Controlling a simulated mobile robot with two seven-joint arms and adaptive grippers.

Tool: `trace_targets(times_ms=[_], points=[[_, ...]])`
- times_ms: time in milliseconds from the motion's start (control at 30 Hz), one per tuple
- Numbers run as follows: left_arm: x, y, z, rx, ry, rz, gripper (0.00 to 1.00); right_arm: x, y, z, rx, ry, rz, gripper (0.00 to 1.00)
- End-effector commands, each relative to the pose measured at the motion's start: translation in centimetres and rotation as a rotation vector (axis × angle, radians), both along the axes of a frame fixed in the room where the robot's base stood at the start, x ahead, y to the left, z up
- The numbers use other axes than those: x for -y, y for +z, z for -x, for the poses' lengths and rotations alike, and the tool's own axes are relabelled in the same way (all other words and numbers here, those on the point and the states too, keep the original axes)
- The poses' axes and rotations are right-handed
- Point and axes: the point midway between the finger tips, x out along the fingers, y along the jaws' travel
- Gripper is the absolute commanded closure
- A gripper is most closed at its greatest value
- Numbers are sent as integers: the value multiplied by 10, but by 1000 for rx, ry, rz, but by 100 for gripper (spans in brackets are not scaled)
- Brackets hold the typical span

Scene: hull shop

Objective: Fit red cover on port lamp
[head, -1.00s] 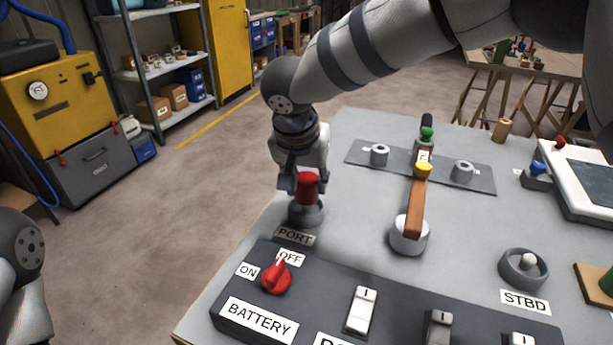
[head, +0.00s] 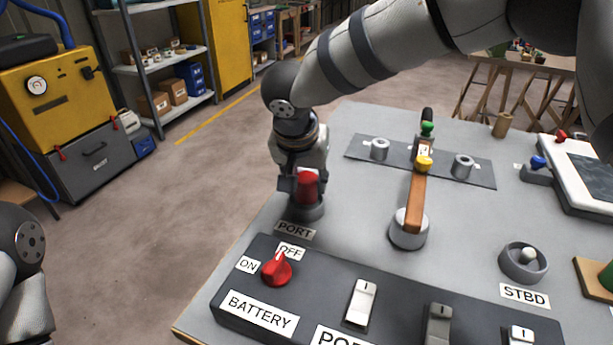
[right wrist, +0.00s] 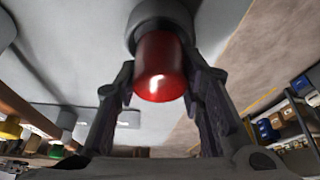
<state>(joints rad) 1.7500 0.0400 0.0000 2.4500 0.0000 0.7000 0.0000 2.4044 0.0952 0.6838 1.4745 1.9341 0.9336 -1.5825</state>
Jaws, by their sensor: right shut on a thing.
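The red cover (head: 308,187) is a short cylinder, upright at the grey port lamp base (head: 308,212), behind the PORT label (head: 294,230). In the right wrist view the red cover (right wrist: 161,72) stands against the round dark base (right wrist: 158,18). It looks seated on or in the base; how deep I cannot tell. My right gripper (head: 303,185) is shut on the cover, with one finger on each side of it in the right wrist view (right wrist: 160,85). My left gripper is out of view; only part of my left arm shows at the left edge.
The battery panel (head: 225,305) with a red knob (head: 277,268) lies in front. A brown-handled lever (head: 416,200) stands to the right. The STBD lamp base (head: 523,263) with a white bulb is further right. Grey tabletop between them is clear.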

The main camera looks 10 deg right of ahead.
Motion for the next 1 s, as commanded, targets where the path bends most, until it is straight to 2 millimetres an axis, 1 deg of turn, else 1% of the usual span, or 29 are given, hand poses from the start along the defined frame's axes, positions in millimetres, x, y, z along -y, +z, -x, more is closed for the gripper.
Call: trace_targets(times_ms=[467, 800, 1000], points=[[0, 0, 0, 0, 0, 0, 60, 0, -1, 0, 1, 0, 0, 83], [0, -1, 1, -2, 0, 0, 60, 0, -9, 0, 0, -1, 0, 83], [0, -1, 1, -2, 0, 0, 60, 0, -11, 0, 0, 0, 0, 83]])
